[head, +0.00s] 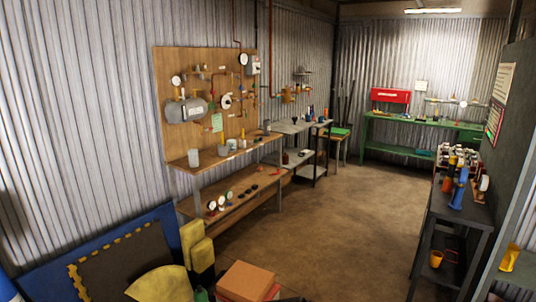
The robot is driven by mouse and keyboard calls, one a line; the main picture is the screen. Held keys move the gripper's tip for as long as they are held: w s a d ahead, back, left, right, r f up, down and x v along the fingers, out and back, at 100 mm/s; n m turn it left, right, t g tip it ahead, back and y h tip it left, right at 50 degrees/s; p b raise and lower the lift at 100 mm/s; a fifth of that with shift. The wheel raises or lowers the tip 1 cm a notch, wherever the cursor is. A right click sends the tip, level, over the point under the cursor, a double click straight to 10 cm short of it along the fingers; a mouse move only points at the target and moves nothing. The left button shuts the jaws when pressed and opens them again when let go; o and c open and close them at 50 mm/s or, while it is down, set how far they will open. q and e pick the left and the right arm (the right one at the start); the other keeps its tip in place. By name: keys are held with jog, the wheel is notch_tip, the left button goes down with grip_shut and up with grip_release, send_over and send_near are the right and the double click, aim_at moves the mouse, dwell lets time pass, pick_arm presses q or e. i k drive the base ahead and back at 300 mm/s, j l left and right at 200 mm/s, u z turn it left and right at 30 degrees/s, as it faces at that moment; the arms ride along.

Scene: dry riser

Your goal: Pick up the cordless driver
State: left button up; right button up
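I cannot make out a cordless driver for certain. A blue upright object (458,196) stands on the dark bench (464,213) at the right, with an orange object (447,185) close to it; both are too small to identify. More small tools stand behind them. Neither of my grippers is in view.
A wooden workbench (228,156) with a pegboard (230,64) stands along the left wall. A green bench with a red toolbox (390,95) is at the back. A cardboard-coloured box (246,281) and yellow pads (193,236) are in front. The middle floor (330,215) is clear.

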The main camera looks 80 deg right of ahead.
aim_at(454, 160)
jog(key=z, duration=3.75)
jog(key=i+z, duration=0.1)
jog(key=z, duration=0.2)
jog(key=i+j, duration=0.35)
jog(key=i, duration=0.15)
jog(key=i+j, duration=0.65)
jog(key=i, duration=0.3)
